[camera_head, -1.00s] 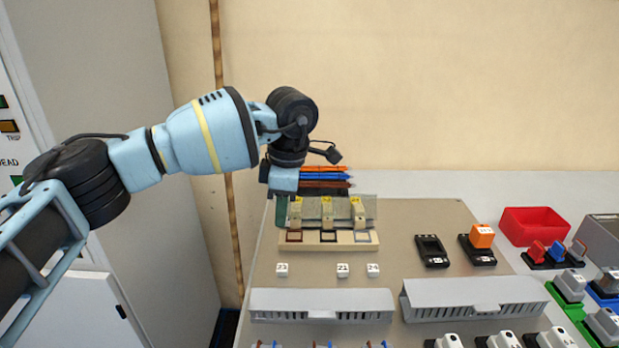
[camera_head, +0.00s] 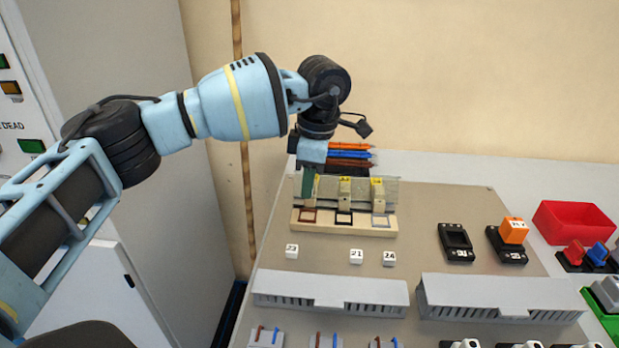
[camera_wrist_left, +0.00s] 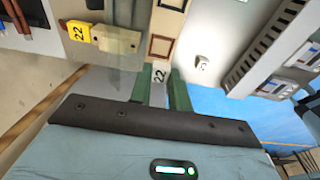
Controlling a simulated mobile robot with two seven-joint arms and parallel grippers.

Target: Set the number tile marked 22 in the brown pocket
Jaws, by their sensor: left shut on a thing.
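My left gripper (camera_head: 308,186) has green fingers, which also show in the wrist view (camera_wrist_left: 160,92). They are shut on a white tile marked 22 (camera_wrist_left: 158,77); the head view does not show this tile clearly. The brown pocket (camera_head: 308,215) is the leftmost frame on the pale wooden strip and looks empty. It shows just beyond the tile in the wrist view (camera_wrist_left: 160,47). The gripper is above and behind it, and the tile is apart from it. My right gripper is in neither view.
A black pocket (camera_head: 344,218) and a grey pocket (camera_head: 380,221) share the strip. Tan blocks with yellow labels stand right behind. Tiles 23 (camera_head: 291,252), 21 (camera_head: 356,256) and 24 (camera_head: 389,259) lie in front. Grey slotted ducts (camera_head: 330,291) lie nearer.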

